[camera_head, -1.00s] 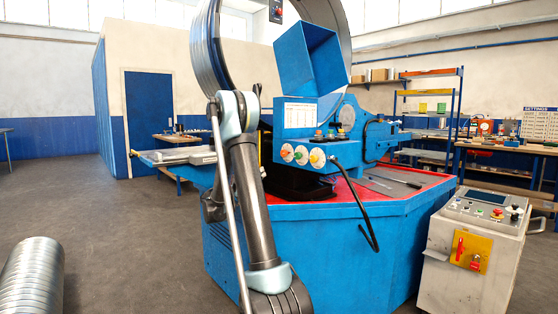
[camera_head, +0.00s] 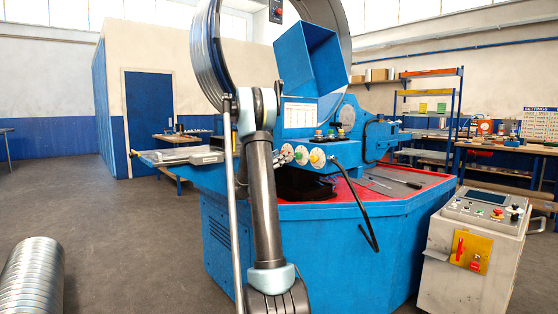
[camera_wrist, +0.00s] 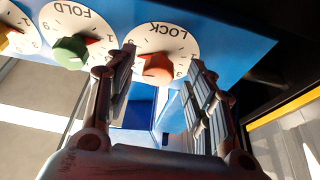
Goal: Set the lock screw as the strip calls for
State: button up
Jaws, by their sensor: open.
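In the wrist view, the white LOCK dial (camera_wrist: 165,38) appears upside down on the blue panel, with an orange-red knob (camera_wrist: 158,68) at its centre. My open gripper (camera_wrist: 162,58) has one finger on either side of this knob; contact is not clear. The dial's exact setting cannot be read, as the fingers cover part of its scale. In the head view, my gripper (camera_head: 279,157) is at the leftmost dial of the panel, small and partly hidden by my arm. A white printed sheet (camera_head: 299,113) above the dials is too small to read.
The FOLD dial (camera_wrist: 75,20) with a green knob (camera_wrist: 71,51) sits close beside the LOCK dial; a yellow-knobbed dial (camera_wrist: 5,38) lies beyond. A control cabinet (camera_head: 470,255) stands right; a settings board (camera_head: 540,123) is behind.

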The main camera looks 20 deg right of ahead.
jog(key=shift+d+r, duration=0.15)
jog(key=shift+d, duration=0.15)
jog(key=c, duration=1.1)
jog(key=shift+o, duration=0.2)
